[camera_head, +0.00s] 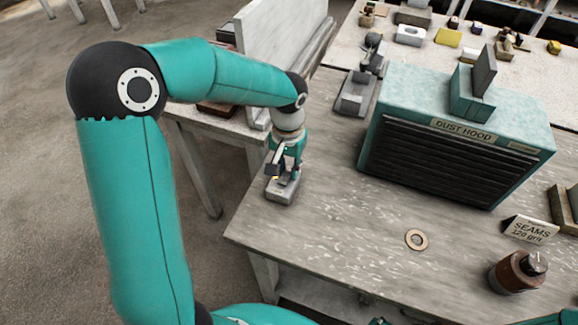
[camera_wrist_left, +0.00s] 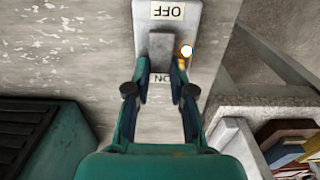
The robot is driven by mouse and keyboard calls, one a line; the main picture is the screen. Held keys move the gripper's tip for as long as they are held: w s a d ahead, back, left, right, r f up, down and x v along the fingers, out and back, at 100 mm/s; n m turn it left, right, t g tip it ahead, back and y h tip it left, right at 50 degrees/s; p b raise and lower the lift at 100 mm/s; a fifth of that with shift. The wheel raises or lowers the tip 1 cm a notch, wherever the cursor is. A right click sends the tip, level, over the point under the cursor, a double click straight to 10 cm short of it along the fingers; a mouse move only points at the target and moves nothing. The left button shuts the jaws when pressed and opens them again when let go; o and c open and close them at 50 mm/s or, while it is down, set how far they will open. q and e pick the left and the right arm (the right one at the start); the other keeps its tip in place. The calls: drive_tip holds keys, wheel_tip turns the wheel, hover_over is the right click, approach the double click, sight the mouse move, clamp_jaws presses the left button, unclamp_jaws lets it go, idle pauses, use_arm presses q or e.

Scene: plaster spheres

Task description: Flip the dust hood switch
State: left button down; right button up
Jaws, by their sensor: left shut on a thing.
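The switch (camera_head: 282,190) is a grey box on the left corner of the worktop, left of the teal dust hood (camera_head: 455,140). In the left wrist view its pale plate (camera_wrist_left: 196,18) reads OFF at the top and ON lower down, upside down. A grey lever (camera_wrist_left: 160,48) stands between the labels; I cannot tell which way it is set. My left gripper (camera_head: 277,170) comes down over the switch. In the left wrist view its fingers (camera_wrist_left: 164,68) are shut on the lever. The fingers partly cover the plate.
A grey clamp-like tool (camera_head: 355,95) stands behind the switch. A flat ring (camera_head: 416,240), a SEAMS sign (camera_head: 530,229) and a brown jar (camera_head: 517,272) are to the right. The worktop before the hood is mostly clear. An upright pale slab (camera_head: 275,45) stands at the back left.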

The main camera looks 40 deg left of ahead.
use_arm(q)
drive_tip(key=shift+s+d+t+y+b, duration=0.2)
drive_tip(key=shift+t+b, duration=0.8)
drive_tip(key=shift+b, duration=1.85)
drive_tip(key=shift+s+a+t+y+b, duration=0.2)
drive_tip(key=shift+t+b, duration=0.8)
drive_tip(key=shift+b, duration=1.8)
drive_tip(key=shift+d+r, duration=0.15)
drive_tip(key=shift+r, duration=0.15)
drive_tip(key=c, duration=1)
unclamp_jaws()
drive_tip(key=shift+s, duration=0.1)
drive_tip(key=v, duration=1.2)
drive_tip(key=shift+s, duration=0.2)
